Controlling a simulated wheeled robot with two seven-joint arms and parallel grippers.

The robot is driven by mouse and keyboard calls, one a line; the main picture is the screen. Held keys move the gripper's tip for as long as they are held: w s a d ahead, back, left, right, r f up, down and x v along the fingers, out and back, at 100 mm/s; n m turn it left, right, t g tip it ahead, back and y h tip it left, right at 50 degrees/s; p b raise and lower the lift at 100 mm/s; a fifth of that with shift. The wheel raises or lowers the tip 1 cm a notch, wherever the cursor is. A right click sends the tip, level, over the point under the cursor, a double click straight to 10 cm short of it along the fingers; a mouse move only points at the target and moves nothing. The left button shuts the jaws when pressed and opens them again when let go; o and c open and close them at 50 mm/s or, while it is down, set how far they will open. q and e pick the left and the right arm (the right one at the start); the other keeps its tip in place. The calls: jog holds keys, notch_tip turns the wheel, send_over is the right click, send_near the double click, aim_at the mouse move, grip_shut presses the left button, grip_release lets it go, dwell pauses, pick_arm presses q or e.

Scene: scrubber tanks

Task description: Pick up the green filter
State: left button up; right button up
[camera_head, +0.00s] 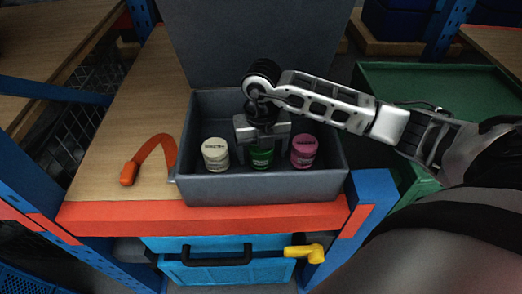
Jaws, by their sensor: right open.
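The green filter (261,158) stands in an open grey box (265,188) between two other filters. Its upper part is partly hidden by my right gripper (262,148). My right gripper points down over the green filter from above and is open, with its jaws around or just above the filter's top; I cannot tell whether they touch it. A white filter (215,154) stands to the left and a pink filter (304,151) to the right, close to the gripper. My left gripper is not in view.
The box's raised lid (255,40) stands behind. An orange strap-like object (150,155) lies left of the box on the wooden table (110,180). A blue case (215,270) with a yellow item (305,253) is below the table's red front edge. A green container (440,85) is at right.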

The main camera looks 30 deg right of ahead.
jog(key=shift+f, duration=0.1)
jog(key=c, duration=1.1)
jog(key=shift+o, duration=0.2)
